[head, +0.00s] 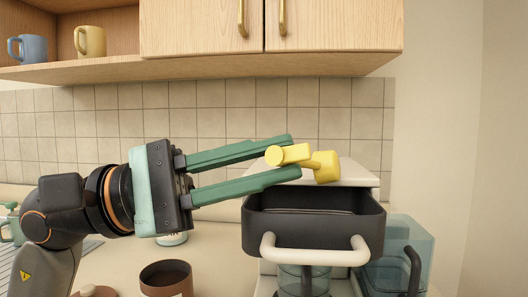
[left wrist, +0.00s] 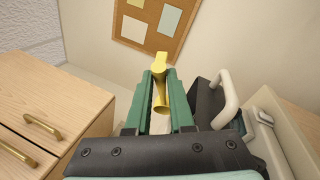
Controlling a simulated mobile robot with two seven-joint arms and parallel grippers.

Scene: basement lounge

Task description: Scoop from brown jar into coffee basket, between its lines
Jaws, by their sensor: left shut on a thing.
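My left gripper (head: 295,156) is shut on a yellow scoop (head: 326,166) and holds it in the air above the black coffee basket (head: 313,232). The scoop is tilted; I cannot tell whether it holds anything. In the left wrist view the scoop (left wrist: 161,92) sits between the green fingers. The basket has a cream handle at its front and is pulled out from the coffee machine (head: 358,172). Its inside looks dark, and I cannot make out lines or grounds. The brown jar (head: 167,279) stands open on the counter at the lower middle. My right gripper is not in view.
A lid with a wooden knob (head: 92,291) lies left of the jar. A glass carafe (head: 305,279) is under the basket, and a bluish clear tank (head: 402,255) stands right. The wall cabinet (head: 205,30) hangs above; blue and yellow mugs sit on its open shelf.

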